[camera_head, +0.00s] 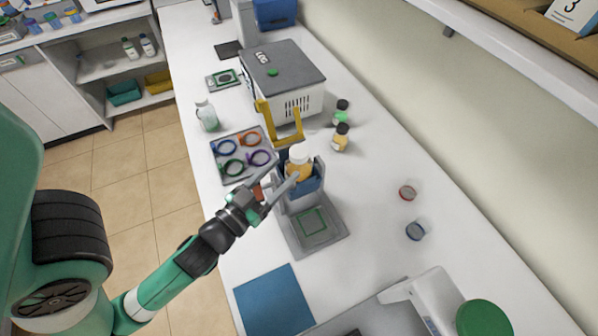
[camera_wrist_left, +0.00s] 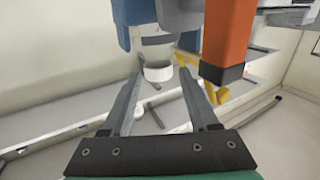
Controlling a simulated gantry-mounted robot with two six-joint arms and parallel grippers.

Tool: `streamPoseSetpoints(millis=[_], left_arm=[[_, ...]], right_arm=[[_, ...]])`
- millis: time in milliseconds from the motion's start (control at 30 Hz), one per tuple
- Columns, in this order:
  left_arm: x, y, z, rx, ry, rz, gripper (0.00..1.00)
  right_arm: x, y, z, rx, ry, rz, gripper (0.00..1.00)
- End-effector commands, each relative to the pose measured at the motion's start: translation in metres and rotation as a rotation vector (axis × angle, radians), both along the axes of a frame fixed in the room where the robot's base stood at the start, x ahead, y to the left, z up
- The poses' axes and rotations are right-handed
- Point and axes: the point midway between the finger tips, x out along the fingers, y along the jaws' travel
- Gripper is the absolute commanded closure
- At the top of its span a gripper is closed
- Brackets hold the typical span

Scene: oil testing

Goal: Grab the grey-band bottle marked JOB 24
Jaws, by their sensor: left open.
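My left gripper (camera_head: 285,172) is open, with its fingers pointing at a white-capped amber bottle (camera_head: 299,166). The bottle stands upright in a blue-and-grey holder (camera_head: 309,188). In the left wrist view the two spread fingers (camera_wrist_left: 160,76) have a white cap-like part (camera_wrist_left: 158,71) between or beyond them; I cannot tell whether they touch it. I cannot read JOB 24 or make out a grey band on any bottle. My right gripper is not in view.
A grey-topped white machine (camera_head: 292,95) with a yellow frame (camera_head: 284,138) stands behind the holder. A tray of coloured rings (camera_head: 222,150) and a white-capped clear bottle (camera_head: 207,116) are at left. A blue mat (camera_head: 272,302) lies in front.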

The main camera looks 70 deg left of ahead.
Motion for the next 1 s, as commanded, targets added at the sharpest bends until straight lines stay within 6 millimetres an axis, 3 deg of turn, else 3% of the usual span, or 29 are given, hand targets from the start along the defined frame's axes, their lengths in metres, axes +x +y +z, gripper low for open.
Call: streamPoseSetpoints(millis=[433,533,667,900,1000], left_arm=[[0.024,0.013,0.003,0.002,-0.003,-0.003,0.40],[0.040,0.022,0.011,0.002,0.000,-0.002,0.40],[0.055,0.031,0.006,0.002,0.001,-0.003,0.40],[0.057,0.032,0.003,0.001,0.003,-0.005,0.40],[0.057,0.032,0.003,0.001,0.003,-0.005,0.56]], right_arm=[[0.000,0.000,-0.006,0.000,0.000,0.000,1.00],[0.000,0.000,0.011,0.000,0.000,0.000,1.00],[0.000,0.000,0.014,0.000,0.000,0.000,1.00],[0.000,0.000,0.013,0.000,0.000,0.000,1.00],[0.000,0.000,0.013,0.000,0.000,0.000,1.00]])
